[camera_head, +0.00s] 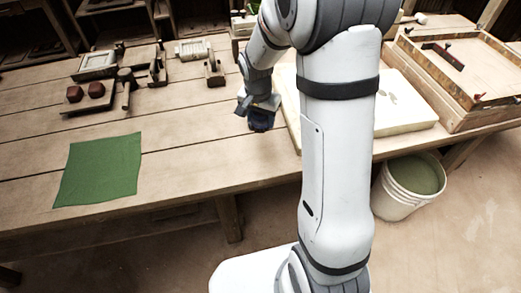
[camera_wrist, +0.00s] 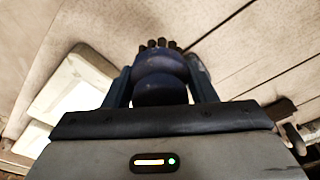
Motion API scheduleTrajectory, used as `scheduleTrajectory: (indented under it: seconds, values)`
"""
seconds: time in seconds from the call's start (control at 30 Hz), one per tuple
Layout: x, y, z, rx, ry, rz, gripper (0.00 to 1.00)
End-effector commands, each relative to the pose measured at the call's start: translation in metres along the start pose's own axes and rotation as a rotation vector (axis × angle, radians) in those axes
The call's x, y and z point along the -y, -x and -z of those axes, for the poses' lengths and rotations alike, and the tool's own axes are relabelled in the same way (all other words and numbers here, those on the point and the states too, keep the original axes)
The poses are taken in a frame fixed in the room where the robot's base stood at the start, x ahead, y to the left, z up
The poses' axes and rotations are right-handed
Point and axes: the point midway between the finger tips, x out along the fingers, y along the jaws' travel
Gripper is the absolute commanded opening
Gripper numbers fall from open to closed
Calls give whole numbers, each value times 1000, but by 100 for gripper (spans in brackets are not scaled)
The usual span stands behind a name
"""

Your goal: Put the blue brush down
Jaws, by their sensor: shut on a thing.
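The blue brush (camera_head: 262,121) is dark blue and hangs from my gripper (camera_head: 259,104) in the head view, over the table's middle. In the wrist view the brush (camera_wrist: 160,82) sits between the two fingers of my gripper (camera_wrist: 160,93), with dark bristle tufts at its far end. The gripper is shut on it. My arm hides part of the table to the right. I cannot tell whether the brush touches the table top.
A green cloth (camera_head: 98,170) lies at the front left of the wooden table (camera_head: 190,150). Several tools and blocks stand behind it. A pale slab (camera_head: 405,108) and a wooden frame (camera_head: 475,75) are on the right. A white bucket (camera_head: 394,201) stands on the floor.

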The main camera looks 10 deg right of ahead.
Motion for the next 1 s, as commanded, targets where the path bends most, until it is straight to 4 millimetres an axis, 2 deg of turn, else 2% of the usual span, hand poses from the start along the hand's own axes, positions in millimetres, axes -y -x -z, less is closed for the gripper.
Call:
scheduleTrajectory:
  seconds: [0.17, 0.5, 0.67, 0.9, 1.0]
  values:
    - [-2, 10, 0, -12, -117, -19, 22]
    - [-3, -41, -8, -12, -136, -24, 22]
    - [-3, -52, -9, -12, -134, -23, 22]
    - [-3, -83, -14, -12, -132, -23, 22]
    - [-3, -84, -14, -14, -133, -21, 22]
